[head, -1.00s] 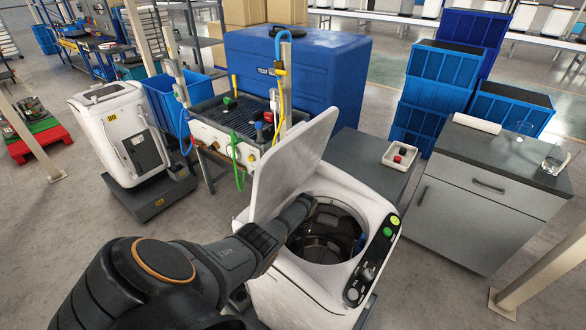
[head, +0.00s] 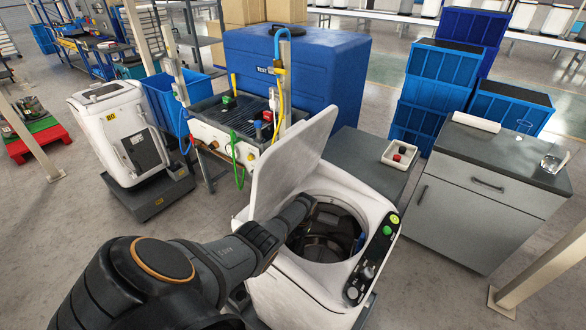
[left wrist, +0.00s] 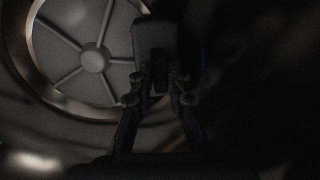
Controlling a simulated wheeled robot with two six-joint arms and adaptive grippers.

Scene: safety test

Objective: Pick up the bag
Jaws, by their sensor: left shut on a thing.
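A white top-opening machine (head: 297,290) stands with its lid (head: 290,165) tilted up. My left arm reaches through its round opening, and the gripper is down inside the drum. In the left wrist view my left gripper (left wrist: 158,88) is shut on a dark, blocky thing (left wrist: 154,40). The light is too dim to tell for sure whether this is the bag. The spoked round inner face of the drum (left wrist: 94,60) lies behind it on the left. In the head view the fingertips are hard to make out in the dark drum. My right gripper is not in view.
The drum's rim (head: 360,222) surrounds my arm closely. The button panel (head: 372,262) is on the machine's right edge. A grey cabinet (head: 470,215) stands to the right, and a test bench (head: 232,125) with hoses stands behind.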

